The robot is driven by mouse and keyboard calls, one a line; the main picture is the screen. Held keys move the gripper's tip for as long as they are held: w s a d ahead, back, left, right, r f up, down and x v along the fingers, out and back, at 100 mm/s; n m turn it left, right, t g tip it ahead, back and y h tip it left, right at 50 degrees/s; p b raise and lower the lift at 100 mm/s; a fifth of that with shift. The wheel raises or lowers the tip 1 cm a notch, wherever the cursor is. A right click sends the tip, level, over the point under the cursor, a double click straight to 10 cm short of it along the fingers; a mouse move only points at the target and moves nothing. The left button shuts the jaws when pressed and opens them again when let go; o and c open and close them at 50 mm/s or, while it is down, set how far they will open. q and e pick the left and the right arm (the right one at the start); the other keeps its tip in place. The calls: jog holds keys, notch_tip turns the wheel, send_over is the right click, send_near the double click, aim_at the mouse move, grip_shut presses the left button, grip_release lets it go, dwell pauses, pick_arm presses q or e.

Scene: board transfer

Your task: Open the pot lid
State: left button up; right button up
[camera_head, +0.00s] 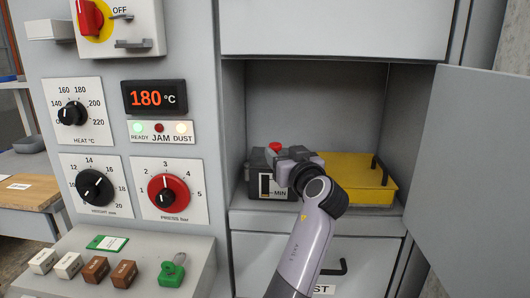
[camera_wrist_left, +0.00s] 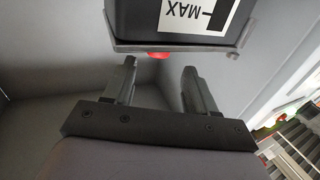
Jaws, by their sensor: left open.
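The pot is a dark box with a white level label (camera_head: 265,186), standing upright in the open cabinet bay. Its grey lid (camera_wrist_left: 170,47) is on it, and a red knob (camera_head: 275,146) sits on top. In the left wrist view the pot (camera_wrist_left: 205,17) appears upside down, with the red knob (camera_wrist_left: 159,54) below the lid. My left gripper (camera_head: 281,157) is at the lid's height and hides part of the pot. In the wrist view its two fingers (camera_wrist_left: 159,66) are apart, with the knob just beyond the gap between their tips. My right gripper is in neither view.
A yellow box (camera_head: 352,171) with a black handle stands right of the pot. The cabinet door (camera_head: 472,170) stands open at the right. A control panel with dials (camera_head: 120,185) is at the left, and a drawer (camera_head: 362,258) lies below the bay.

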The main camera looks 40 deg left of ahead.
aim_at(277, 147)
pick_arm(q)
jog(key=shift+p+x, duration=0.45)
jog(key=shift+x, duration=3.05)
jog(key=shift+w+d, duration=0.15)
grip_shut()
